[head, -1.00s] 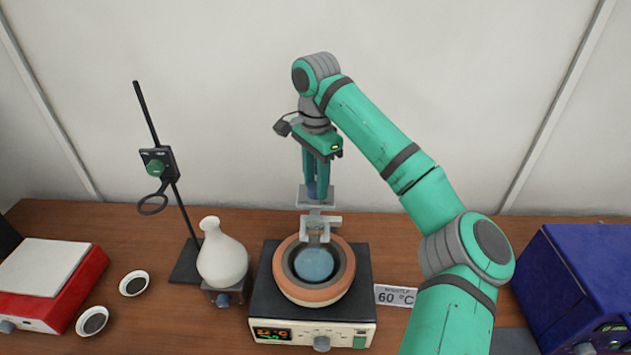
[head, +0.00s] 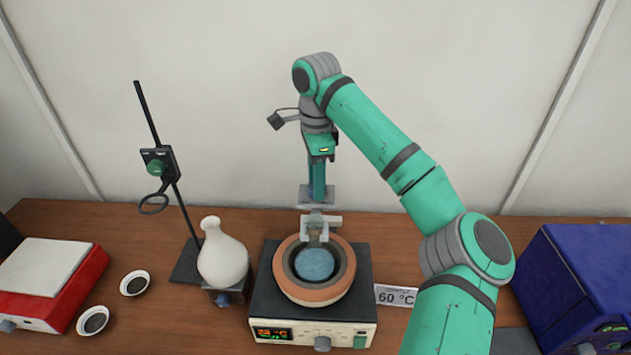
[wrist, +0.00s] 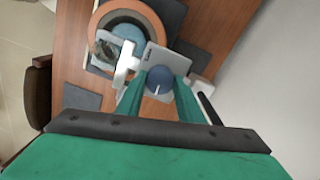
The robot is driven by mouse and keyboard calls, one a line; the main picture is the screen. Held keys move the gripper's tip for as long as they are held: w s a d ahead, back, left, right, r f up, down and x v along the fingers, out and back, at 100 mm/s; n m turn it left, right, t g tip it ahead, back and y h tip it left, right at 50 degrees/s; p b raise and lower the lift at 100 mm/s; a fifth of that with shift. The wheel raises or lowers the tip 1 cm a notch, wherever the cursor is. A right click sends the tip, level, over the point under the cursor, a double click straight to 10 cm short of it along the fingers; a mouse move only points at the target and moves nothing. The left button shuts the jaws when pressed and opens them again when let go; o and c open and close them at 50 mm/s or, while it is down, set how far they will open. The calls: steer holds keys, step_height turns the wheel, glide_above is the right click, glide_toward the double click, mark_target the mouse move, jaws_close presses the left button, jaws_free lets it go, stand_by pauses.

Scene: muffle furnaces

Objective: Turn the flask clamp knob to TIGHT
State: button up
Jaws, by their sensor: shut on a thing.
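The flask clamp knob (wrist: 159,79) is round and blue with a pale pointer line, seen in the wrist view. It sits on a grey clamp plate (wrist: 185,62) with small lettering too small to read. My gripper (wrist: 160,86) points down with its two green fingers on either side of the knob, shut on it. In the head view my gripper (head: 317,190) is over the clamp plate (head: 305,199), behind the heating bath, and its fingers hide the knob. The clamp's grey jaws (head: 317,230) reach over the rim of the bath bowl (head: 335,290).
The bath's heater (head: 262,315) has a lit display and a front knob. A white flask (head: 221,262) stands left of it, near a rod stand (head: 157,130) with a ring. A 60 °C card (head: 396,296) and a blue furnace (head: 580,280) are at right, a red device (head: 75,285) at left.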

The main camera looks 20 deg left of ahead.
steer(key=o, duration=1.1)
steer(key=shift+r, duration=0.1)
step_height(320, 180, up, 11)
steer(key=shift+f, duration=0.2)
